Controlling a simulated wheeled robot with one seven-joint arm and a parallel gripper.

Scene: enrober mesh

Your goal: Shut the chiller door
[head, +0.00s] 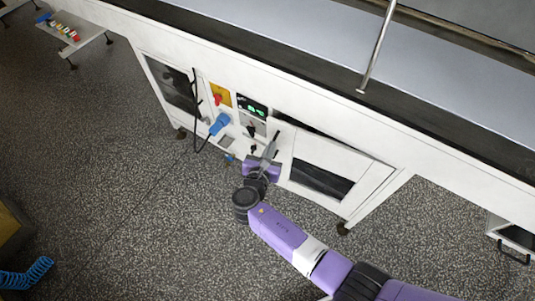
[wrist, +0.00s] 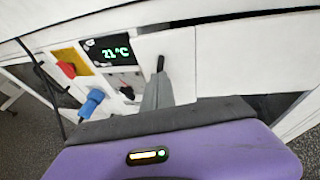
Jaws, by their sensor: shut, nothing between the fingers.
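The chiller door (head: 283,145) is a white panel on the front of the white cabinet below the long conveyor, right of the temperature display. Its top edge stands off the cabinet front with a dark gap above it, so it looks ajar. In the wrist view the door (wrist: 180,55) fills the middle. My gripper (head: 275,138) is shut and empty, its fingers pointing at the door's face near its left edge. In the wrist view the fingertips (wrist: 160,80) overlap the door; a small dark upright piece shows at their tip. I cannot tell whether they touch the door.
The temperature display (head: 252,106) reads 21 °C in the wrist view. A red knob on a yellow plate (head: 220,95) and a blue plug (head: 220,124) with a black cable sit left of the door. A low table (head: 75,48) stands far left. The speckled floor in front is mostly clear.

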